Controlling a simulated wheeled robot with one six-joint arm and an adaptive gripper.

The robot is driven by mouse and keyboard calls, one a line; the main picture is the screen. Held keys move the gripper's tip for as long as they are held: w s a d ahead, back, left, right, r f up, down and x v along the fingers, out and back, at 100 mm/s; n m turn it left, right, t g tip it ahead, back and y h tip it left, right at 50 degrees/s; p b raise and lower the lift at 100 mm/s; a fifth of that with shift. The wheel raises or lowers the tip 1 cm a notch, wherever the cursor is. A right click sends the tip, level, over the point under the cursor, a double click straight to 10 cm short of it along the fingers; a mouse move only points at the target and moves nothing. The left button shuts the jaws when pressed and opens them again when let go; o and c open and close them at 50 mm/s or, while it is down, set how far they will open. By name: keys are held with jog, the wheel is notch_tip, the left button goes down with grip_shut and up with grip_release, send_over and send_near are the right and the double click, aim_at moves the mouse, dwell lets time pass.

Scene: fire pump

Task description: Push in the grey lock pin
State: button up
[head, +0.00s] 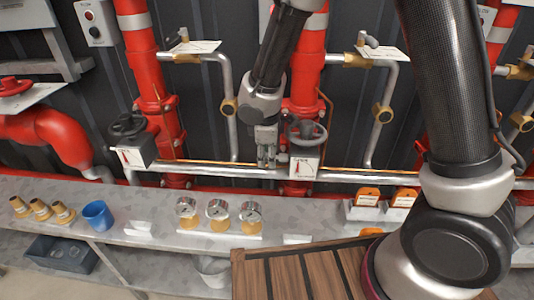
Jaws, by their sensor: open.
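My gripper (266,158) points down at the middle of the head view, with its fingers open and nothing visible between them. It appears just left of a dark handwheel valve (306,131) with a white gauge-marked plate (304,168) below it, and in front of or close to the grey horizontal pipe. Whether it touches anything cannot be told. I cannot make out the grey lock pin; it may be too small or hidden by my gripper. A similar handwheel (128,126) is on the left.
Red vertical pipes (150,70) and thin grey pipes (390,90) with brass fittings line the dark wall. The grey shelf (160,225) below bears three gauges (218,211), a blue cup (98,215), brass fittings (40,209) and orange-topped items (367,196).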

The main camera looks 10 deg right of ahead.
notch_tip(320, 180, up, 12)
jog(key=s, duration=0.2)
jog(key=shift+s+a, duration=0.15)
jog(key=shift+a, duration=0.1)
jog(key=shift+f, duration=0.1)
jog(key=d+r+m, duration=0.1)
jog(key=d, duration=0.1)
jog(key=d+r+m, duration=0.1)
jog(key=d+r, duration=0.2)
jog(key=d, duration=0.2)
jog(key=shift+s+r+m, duration=0.1)
jog(key=shift+r+m, duration=0.05)
jog(key=shift+m, duration=0.25)
jog(key=s+d+r+m, duration=0.4)
jog(key=d+r, duration=0.1)
jog(key=d, duration=0.5)
jog(key=s+d+r+m+t, duration=0.2)
jog(key=s+d+r+m, duration=0.1)
jog(key=s+d+m, duration=0.6)
jog(key=s+d, duration=0.3)
jog(key=s, duration=0.2)
jog(key=shift+r, duration=0.2)
